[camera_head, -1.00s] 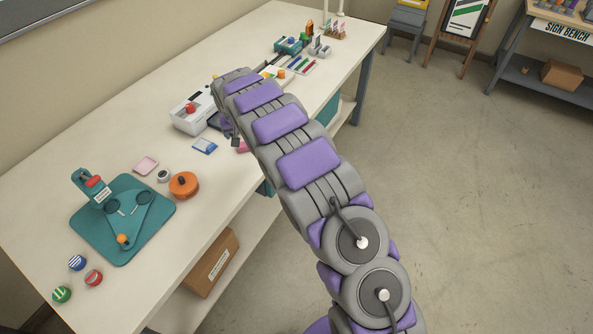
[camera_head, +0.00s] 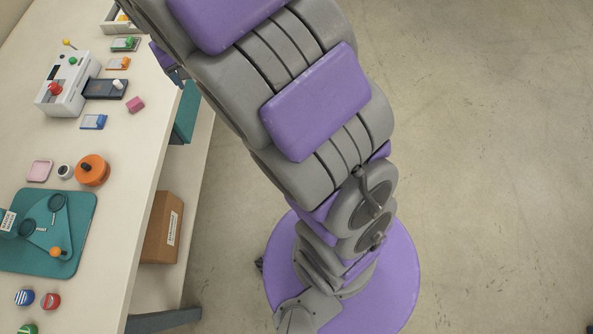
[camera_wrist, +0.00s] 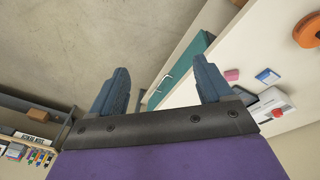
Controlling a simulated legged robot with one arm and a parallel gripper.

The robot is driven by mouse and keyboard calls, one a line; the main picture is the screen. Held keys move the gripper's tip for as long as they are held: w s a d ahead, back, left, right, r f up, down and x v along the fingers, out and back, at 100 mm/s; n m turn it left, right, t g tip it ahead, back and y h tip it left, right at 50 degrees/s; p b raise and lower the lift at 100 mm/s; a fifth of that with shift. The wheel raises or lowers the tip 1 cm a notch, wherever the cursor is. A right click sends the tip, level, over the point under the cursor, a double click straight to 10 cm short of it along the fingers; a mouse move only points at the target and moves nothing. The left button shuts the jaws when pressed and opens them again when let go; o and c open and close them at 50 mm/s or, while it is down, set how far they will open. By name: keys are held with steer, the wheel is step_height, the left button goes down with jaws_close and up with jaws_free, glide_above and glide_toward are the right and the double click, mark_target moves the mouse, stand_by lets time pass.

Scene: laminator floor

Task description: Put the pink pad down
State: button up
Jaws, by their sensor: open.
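The pink pad (camera_head: 135,104), a small pink block, lies on the white bench near its front edge, to the right of the blue-and-white card packet. It also shows in the wrist view (camera_wrist: 232,75), beyond and to the right of my fingers. My gripper (camera_wrist: 162,72) is open, with nothing between its two blue-grey fingers. It is apart from the pad, with floor and the bench edge behind it. In the head view my arm mostly hides the gripper.
The bench (camera_head: 120,170) holds a white machine with a red knob (camera_head: 62,88), a dark plate (camera_head: 104,88), a blue packet (camera_head: 93,122), an orange round container (camera_head: 92,170), a flat pink dish (camera_head: 39,171) and a teal mat (camera_head: 80,215). A cardboard box (camera_head: 160,230) sits below. Floor at right is clear.

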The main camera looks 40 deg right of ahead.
steer(key=s+d+g, duration=0.1)
steer(key=s+d, duration=0.1)
steer(key=s, duration=1.5)
steer(key=s+d+g+y, duration=0.1)
steer(key=s+g, duration=0.1)
steer(key=s, duration=1.5)
steer(key=shift+s+d+r, duration=0.25)
steer(key=shift+d+r, duration=0.1)
steer(key=shift+d, duration=0.05)
